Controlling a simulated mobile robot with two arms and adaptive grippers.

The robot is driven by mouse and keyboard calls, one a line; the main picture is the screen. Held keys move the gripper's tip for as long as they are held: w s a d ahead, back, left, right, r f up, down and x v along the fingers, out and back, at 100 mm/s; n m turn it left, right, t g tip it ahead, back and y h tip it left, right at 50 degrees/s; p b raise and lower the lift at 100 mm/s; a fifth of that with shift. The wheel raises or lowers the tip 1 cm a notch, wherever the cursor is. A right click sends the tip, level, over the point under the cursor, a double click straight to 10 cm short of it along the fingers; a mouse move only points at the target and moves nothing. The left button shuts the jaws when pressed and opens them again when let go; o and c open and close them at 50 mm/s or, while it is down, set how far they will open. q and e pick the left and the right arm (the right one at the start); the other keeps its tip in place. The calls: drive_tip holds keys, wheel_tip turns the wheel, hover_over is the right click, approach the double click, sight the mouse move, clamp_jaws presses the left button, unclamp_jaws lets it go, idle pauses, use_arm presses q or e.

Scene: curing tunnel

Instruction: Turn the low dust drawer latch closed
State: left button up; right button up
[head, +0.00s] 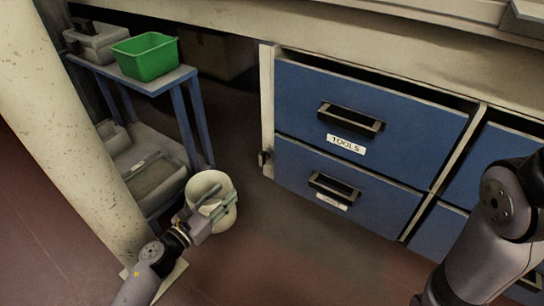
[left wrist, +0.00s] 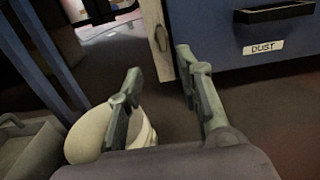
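The low dust drawer (head: 290,172) is the blue lower drawer under the TOOLS drawer. Its DUST label shows in the left wrist view (left wrist: 264,47). A small dark latch (head: 264,158) sits on the pale post left of the drawer; it also shows in the left wrist view (left wrist: 161,38), roughly upright. My left gripper (head: 219,196) is open and empty, in front of and over the white bucket, left of and apart from the latch. Its two spread fingers show in the left wrist view (left wrist: 158,68). My right arm is at the lower right; its gripper is out of view.
A white bucket (head: 229,214) stands on the floor beside my left gripper. A blue-legged cart (head: 184,76) with a green bin (head: 146,57) is at the left, near a thick pale column (head: 75,130). The floor in front of the drawers is clear.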

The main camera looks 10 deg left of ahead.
sight(260, 158)
use_arm(q)
drive_tip(key=b+x, duration=0.3)
drive_tip(key=x, duration=1.4)
drive_tip(key=shift+w+d, duration=0.15)
drive_tip(key=shift+w, duration=0.15)
drive_tip(key=shift+c, duration=0.5)
clamp_jaws()
